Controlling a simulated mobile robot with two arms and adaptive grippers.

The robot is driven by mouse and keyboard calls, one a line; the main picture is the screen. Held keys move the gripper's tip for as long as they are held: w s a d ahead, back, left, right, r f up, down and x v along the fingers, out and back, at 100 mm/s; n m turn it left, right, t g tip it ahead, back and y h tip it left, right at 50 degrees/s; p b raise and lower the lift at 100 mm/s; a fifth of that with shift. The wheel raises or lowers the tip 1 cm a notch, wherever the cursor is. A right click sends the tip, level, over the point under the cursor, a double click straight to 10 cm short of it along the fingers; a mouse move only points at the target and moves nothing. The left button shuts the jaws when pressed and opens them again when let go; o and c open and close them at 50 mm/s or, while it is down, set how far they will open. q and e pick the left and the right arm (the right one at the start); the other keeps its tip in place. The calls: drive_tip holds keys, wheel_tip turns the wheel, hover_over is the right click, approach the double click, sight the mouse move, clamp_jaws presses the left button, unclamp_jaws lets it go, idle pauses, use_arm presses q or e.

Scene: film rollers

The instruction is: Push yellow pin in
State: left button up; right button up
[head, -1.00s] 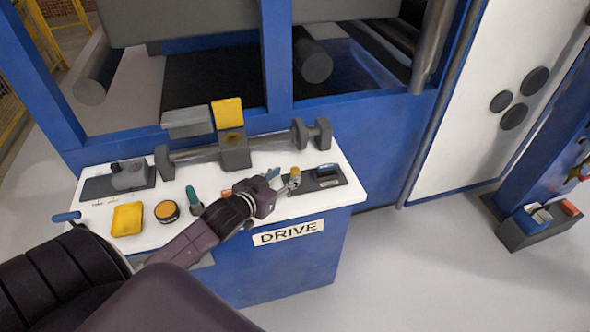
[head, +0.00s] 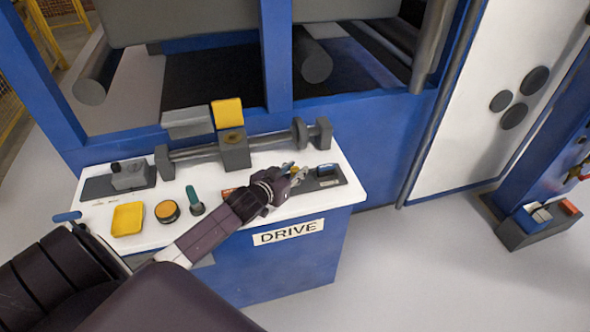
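The yellow pin (head: 296,169) stands at the left end of a dark block on the white console top. My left gripper (head: 294,170) is at the pin, with its two fingers spread to either side of it. The fingers and hand hide most of the pin, so contact and how deep it sits cannot be told. My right gripper is not in view.
The dark block also bears a blue-topped piece (head: 326,169). A roller shaft with a grey clamp (head: 234,150) and raised yellow flap (head: 227,113) lies behind.

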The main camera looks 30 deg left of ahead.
use_arm(q)
clamp_jaws()
drive_tip(key=shift+f, duration=0.9)
drive_tip(key=shift+o, duration=2.2)
unclamp_jaws()
drive_tip(key=shift+s+r, duration=0.1)
drive_tip(key=v, duration=1.1)
drive_tip(key=shift+s+r, duration=0.1)
drive_tip(key=shift+s, duration=0.3)
